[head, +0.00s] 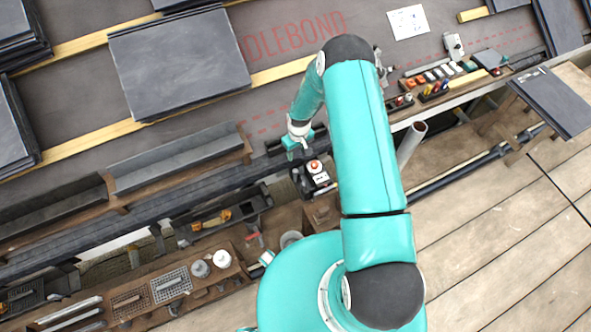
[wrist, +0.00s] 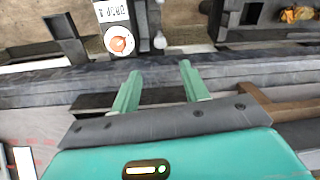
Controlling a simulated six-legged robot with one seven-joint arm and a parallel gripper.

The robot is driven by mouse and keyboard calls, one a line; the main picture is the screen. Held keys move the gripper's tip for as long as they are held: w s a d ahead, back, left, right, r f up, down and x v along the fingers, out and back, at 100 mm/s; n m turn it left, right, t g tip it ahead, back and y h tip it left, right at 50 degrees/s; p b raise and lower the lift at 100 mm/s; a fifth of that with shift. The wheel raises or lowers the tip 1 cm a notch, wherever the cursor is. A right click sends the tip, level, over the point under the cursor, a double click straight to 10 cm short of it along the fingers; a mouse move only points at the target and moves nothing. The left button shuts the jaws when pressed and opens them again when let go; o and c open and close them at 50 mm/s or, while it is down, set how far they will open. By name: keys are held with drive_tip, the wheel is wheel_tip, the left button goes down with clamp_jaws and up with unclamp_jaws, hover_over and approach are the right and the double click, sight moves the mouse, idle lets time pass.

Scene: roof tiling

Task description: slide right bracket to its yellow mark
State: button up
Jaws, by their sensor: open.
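My gripper (head: 298,150) is over the dark eaves rail, beside a black box with a white-and-orange knob (head: 315,168). In the wrist view my gripper (wrist: 158,74) has its two green fingers spread, with nothing between them, over the long dark rail (wrist: 240,66). A black bracket-like piece (wrist: 66,42) stands beyond the rail at the upper left of the wrist view; I cannot tell whether it is the right bracket. The knob box (wrist: 119,40) stands between it and the fingers' line. I cannot make out the yellow mark for certain; my arm covers part of the rail.
A dark tray with an orange-yellow tool (head: 212,221) lies left of the box. Grey gutter lengths (head: 175,160) lie along the rail. Slate stacks (head: 180,62) rest on the roof above. Small coloured parts (head: 432,80) fill a holder at right. The planks (head: 500,240) at lower right are clear.

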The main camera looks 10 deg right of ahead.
sight(295, 171)
drive_tip(key=f, duration=1.3)
drive_tip(key=shift+s+a+f, duration=0.1)
drive_tip(key=shift+a+f, duration=0.1)
drive_tip(key=shift+a, duration=0.1)
